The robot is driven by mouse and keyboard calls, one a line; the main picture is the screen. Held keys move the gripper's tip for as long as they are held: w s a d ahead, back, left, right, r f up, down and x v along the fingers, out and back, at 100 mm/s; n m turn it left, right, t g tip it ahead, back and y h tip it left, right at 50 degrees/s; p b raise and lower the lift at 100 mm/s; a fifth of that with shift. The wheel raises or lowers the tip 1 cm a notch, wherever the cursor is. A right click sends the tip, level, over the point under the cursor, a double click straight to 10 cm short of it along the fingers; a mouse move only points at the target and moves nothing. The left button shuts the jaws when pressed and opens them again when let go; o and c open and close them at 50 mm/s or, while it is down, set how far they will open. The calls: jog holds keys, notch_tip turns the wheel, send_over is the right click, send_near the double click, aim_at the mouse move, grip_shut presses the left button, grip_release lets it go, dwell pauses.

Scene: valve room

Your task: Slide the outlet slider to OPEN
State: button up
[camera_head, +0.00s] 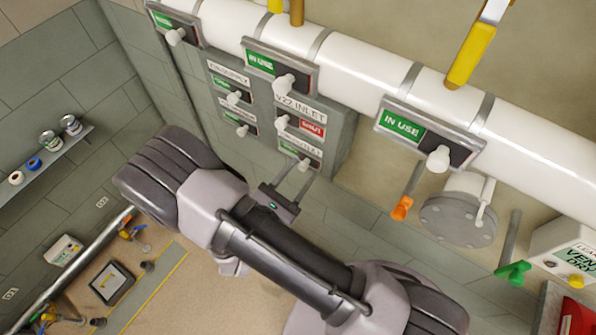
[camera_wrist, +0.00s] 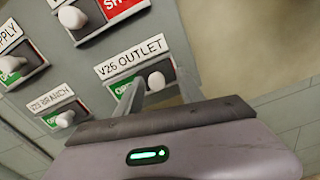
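The outlet slider (camera_wrist: 157,80) is a white knob in a dark slot under the "V25 OUTLET" label (camera_wrist: 130,57). Green shows to the left of the knob, partly hidden by a finger; the knob sits toward the right of the slot and no red shows. It also shows in the head view, where the slider knob (camera_head: 303,164) is on the lowest plate of the grey panel. My gripper (camera_head: 302,172) is at this slider. In the wrist view its two fingers stand apart, one on each side of the knob, with gaps visible. Whether a finger touches the knob cannot be told.
Close by are the V22 inlet slider (camera_wrist: 72,17), showing red, and the V25 branch slider (camera_wrist: 66,118), showing green. A white pipe (camera_head: 350,70) with "IN USE" plates runs above the panel. Orange (camera_head: 401,208) and green (camera_head: 514,272) handles hang to the right.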

jog(key=shift+a, duration=0.1)
dwell(0.3)
jog(key=v, duration=1.7)
jog(key=shift+s+a+f, duration=0.1)
jog(key=d+r+m+g+y+b, duration=0.3)
jog(key=d+m+y+b, duration=0.3)
jog(key=m, duration=0.9)
jog(key=d+r+m+g+y+b, duration=0.3)
jog(key=d+m+g+y+b, duration=0.2)
jog(key=d+m+b, duration=0.6)
jog(key=shift+s+d+m+y+b, duration=0.25)
jog(key=shift+m+y+b, duration=0.55)
jog(key=shift+m, duration=1.5)
